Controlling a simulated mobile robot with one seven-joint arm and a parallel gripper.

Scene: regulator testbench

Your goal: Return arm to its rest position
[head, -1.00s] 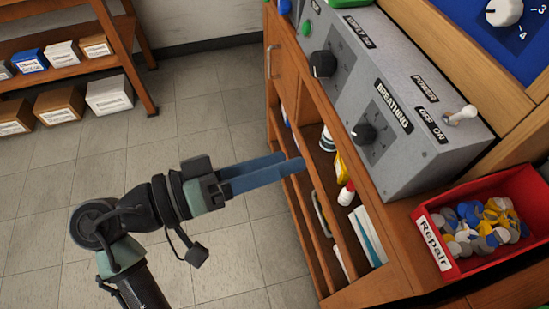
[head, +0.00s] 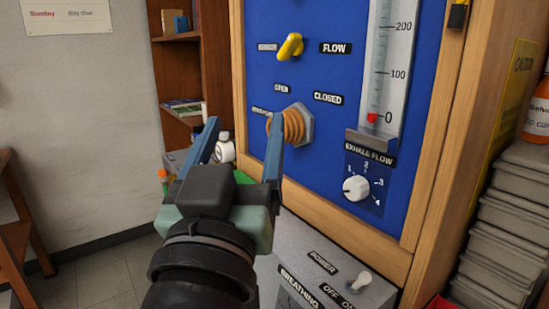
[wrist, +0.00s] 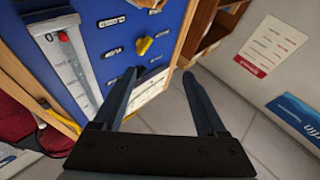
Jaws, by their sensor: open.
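My gripper (head: 244,122) is in the lower middle of the head view, in front of the blue panel (head: 340,235). Its two blue fingers are spread apart and point up and away, with nothing held between them. The right finger overlaps the coiled orange-brown fitting (head: 294,125) in the picture; I cannot tell how far apart they are.
The panel carries a yellow flow knob (head: 290,46), a gauge (head: 388,70) and a white exhale flow knob (head: 356,188). A grey box with a power switch (head: 360,283) sits below. Stacked grey trays (head: 510,215) stand at right. Open floor (head: 105,278) lies at left.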

